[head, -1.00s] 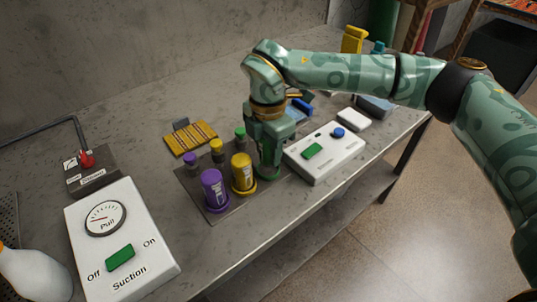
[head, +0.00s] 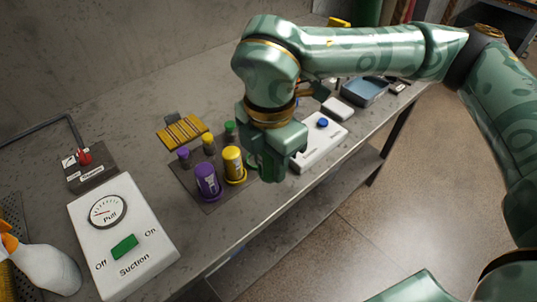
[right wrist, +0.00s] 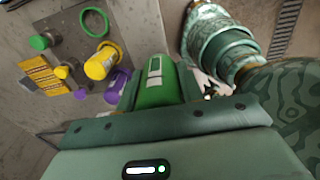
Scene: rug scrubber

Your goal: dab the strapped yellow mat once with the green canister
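The yellow mat (head: 182,131) with dark straps lies flat on the grey bench, beyond the canister board; it also shows at the left of the right wrist view (right wrist: 42,75). My right gripper (head: 272,165) is shut on the green canister (right wrist: 160,82), whose side shows between the fingers in the right wrist view. It holds the canister above the bench, right of the yellow canister. An empty green ring (right wrist: 94,22) shows on the board. In the head view the gripper mostly hides the canister. My left gripper is not in view.
A purple canister (head: 207,180) and a yellow canister (head: 233,164) stand on the dark board, near small colored knobs. A white suction box (head: 122,235) is at the left front. A white box with a blue button (head: 322,124) is behind my right gripper.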

